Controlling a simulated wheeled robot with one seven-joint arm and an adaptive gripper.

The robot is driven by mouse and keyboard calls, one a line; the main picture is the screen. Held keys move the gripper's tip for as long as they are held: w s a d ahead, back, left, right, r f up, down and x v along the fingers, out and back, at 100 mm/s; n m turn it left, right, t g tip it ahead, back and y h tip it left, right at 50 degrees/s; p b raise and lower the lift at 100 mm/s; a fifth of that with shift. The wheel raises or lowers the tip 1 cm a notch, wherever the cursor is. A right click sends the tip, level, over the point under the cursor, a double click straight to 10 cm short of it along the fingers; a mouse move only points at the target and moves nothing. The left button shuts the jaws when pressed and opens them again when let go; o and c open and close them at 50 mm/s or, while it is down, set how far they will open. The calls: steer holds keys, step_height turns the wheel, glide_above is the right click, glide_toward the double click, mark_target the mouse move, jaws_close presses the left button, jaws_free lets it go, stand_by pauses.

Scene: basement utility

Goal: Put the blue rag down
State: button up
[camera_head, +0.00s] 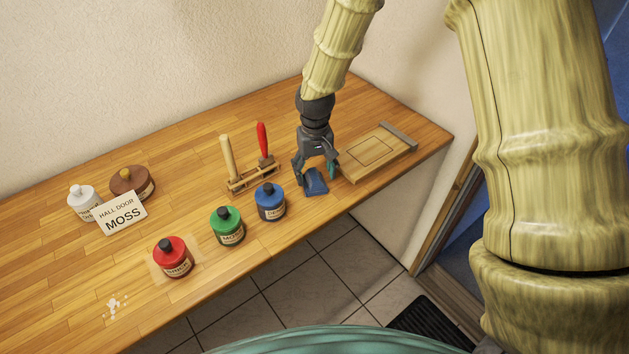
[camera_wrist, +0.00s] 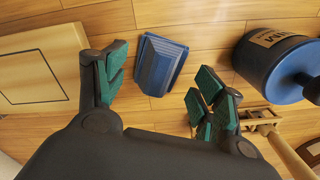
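My gripper (camera_head: 315,177) points down over the rag. In the wrist view my gripper (camera_wrist: 160,80) has its green-padded fingers spread wide, with wood visible between each finger and the rag. No finger appears to touch the rag.
A blue bottle (camera_head: 270,202) and a rack with wooden- and red-handled tools (camera_head: 252,178) stand left of my gripper. A wooden board (camera_head: 378,153) lies close on the right. Green (camera_head: 227,227) and red (camera_head: 172,257) bottles, and a MOSS card (camera_head: 122,213), are farther left.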

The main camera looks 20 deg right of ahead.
mark_target(315, 176)
steer(key=shift+r+b, duration=1.25)
steer(key=shift+r, duration=2.7)
